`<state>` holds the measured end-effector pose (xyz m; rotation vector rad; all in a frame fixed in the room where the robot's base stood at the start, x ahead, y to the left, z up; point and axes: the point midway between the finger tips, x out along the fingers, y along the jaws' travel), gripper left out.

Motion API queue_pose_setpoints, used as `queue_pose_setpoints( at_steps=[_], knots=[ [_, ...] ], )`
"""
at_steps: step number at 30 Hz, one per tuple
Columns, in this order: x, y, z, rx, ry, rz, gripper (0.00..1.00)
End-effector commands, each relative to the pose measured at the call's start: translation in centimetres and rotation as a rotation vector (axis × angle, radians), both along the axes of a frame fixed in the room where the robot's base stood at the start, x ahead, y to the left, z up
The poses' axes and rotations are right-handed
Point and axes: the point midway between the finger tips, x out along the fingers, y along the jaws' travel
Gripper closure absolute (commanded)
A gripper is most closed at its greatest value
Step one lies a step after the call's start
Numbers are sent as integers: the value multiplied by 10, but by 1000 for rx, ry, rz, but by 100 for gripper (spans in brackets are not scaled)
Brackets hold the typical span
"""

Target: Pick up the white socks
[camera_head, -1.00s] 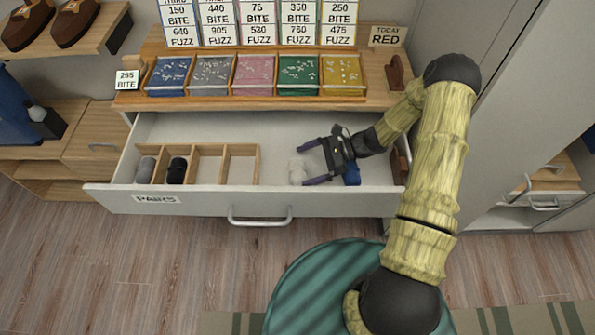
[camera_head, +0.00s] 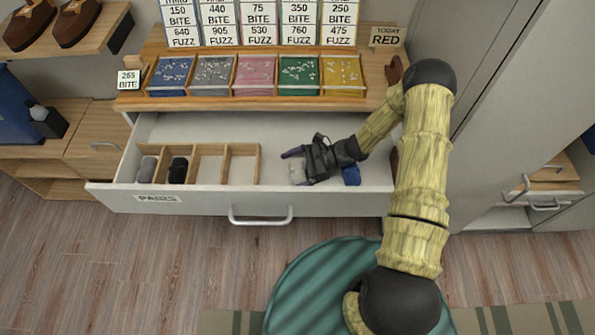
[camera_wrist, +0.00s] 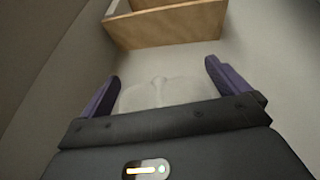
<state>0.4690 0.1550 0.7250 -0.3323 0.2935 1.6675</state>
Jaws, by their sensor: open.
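The white socks (camera_head: 298,173) lie on the floor of the open drawer (camera_head: 215,204), right of the wooden divider. My gripper (camera_head: 293,166) is low in the drawer at the socks, its purple fingers spread. In the wrist view the white socks (camera_wrist: 160,92) lie between the two open fingers (camera_wrist: 163,85), partly hidden behind the gripper's dark body. I cannot tell whether the fingers touch them.
A wooden divider (camera_head: 225,150) in the drawer holds a grey pair (camera_head: 147,168) and a black pair (camera_head: 178,170). A blue item (camera_head: 351,175) lies right of my gripper. Bins of coloured pieces (camera_head: 235,76) stand on the top above.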

Motion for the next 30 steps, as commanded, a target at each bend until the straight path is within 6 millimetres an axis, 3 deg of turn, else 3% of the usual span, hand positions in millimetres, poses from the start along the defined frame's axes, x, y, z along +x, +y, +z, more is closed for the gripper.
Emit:
queue_pose_setpoints(
  at_steps=[11,15,16,25,30],
  knots=[
    [0,0,0,0,0,0,2],
    [0,0,0,0,0,0,29],
    [0,0,0,0,0,0,32],
    [0,0,3,0,-1,0,32],
    [1,-1,19,0,-3,0,32]
  ],
)
